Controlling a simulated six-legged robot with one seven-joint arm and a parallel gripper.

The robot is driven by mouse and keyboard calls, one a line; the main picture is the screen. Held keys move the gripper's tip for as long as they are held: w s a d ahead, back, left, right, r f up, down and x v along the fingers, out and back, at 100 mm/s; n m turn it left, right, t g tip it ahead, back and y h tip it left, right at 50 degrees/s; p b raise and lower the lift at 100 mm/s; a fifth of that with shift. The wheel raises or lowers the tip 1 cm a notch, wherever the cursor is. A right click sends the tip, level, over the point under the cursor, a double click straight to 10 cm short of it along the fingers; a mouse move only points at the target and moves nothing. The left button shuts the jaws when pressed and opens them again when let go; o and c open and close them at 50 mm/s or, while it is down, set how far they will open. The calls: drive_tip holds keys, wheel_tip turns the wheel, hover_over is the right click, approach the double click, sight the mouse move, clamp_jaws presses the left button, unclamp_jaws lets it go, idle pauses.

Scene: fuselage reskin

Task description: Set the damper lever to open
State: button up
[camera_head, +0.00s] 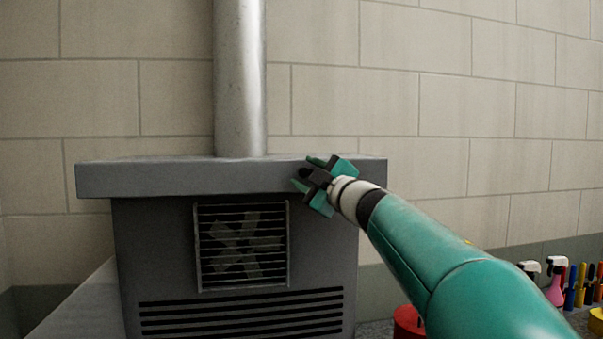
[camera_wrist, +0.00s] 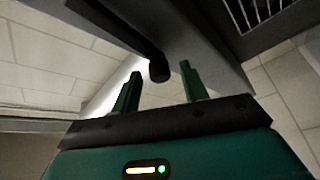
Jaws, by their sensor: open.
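The damper lever (camera_wrist: 157,68) appears in the wrist view as a dark bar with a rounded end, running from the upper left beside the grey housing. My gripper (camera_wrist: 161,72) is open. The lever's end shows between its two green fingertips and does not visibly touch either. In the head view my gripper (camera_head: 304,172) is at the upper right of the grey cabinet (camera_head: 155,235), by its top slab (camera_head: 150,178). I cannot make out the lever there; my gripper may hide it. The lever's setting cannot be told.
A metal pipe (camera_head: 239,80) rises from the cabinet top. A fan grille (camera_head: 242,246) and slots are on its front. At the lower right are a red container (camera_head: 408,322), a pink spray bottle (camera_head: 556,285) and several coloured tools (camera_head: 583,285). A block wall stands behind.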

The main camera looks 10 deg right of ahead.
drive_tip(key=shift+x, duration=0.85)
clamp_jaws()
